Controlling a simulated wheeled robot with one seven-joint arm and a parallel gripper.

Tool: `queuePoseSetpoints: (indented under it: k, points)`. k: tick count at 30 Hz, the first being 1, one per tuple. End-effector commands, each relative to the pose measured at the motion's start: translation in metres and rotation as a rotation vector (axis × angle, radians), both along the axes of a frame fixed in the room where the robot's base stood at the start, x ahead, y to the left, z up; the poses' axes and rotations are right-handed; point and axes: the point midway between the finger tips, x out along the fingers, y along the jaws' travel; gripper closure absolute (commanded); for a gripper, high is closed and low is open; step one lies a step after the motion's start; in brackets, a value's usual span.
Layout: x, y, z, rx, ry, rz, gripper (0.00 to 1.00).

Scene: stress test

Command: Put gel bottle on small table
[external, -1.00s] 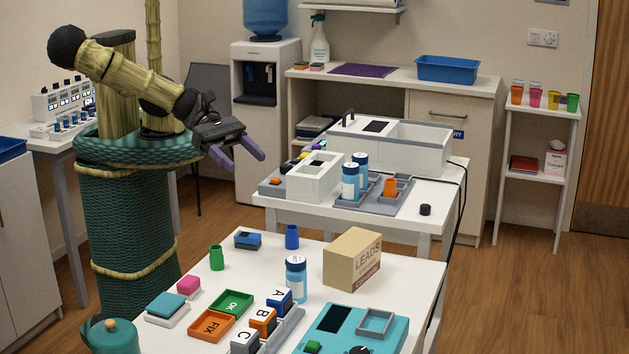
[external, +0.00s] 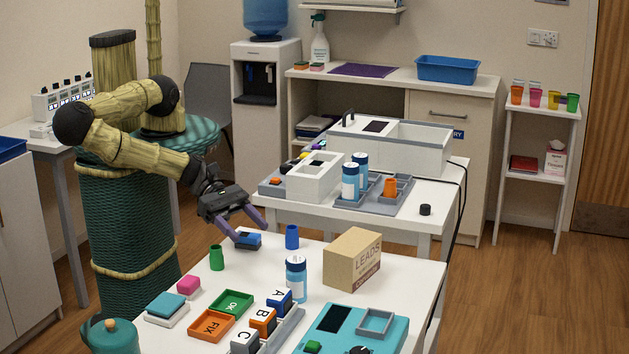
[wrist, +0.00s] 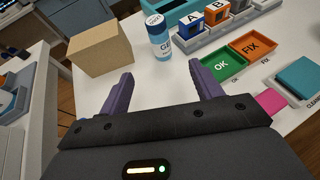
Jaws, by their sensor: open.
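A white-capped bottle with a blue-and-white label (external: 296,281) stands upright on the white front table (external: 400,275). In the wrist view the bottle (wrist: 158,38) stands beyond my fingertips, roughly between them; its label starts with G. My gripper (external: 251,236) is open and empty, with purple fingers, over the front table's far left edge, apart from the bottle. It also shows in the wrist view (wrist: 161,74). Two similar blue bottles (external: 350,183) stand in a grey tray on the table behind. I cannot tell which table is the small one.
A cardboard box (external: 352,258) stands right of the bottle. Near my fingers are a blue cup (external: 292,237), a green cup (external: 216,257) and a small blue block (external: 248,240). Lettered blocks (external: 263,320) stand in front of the bottle. A narrow white stand (external: 545,113) with cups is at right.

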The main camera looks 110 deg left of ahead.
Motion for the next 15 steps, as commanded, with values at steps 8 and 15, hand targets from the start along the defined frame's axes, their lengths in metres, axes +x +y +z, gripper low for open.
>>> queuePoseSetpoints:
  k: [8,15]
  points:
    - [0.011,-0.004,-0.004,0.0,0.0,0.001,0.35]
    - [0.044,-0.017,-0.017,-0.001,0.0,0.001,0.35]
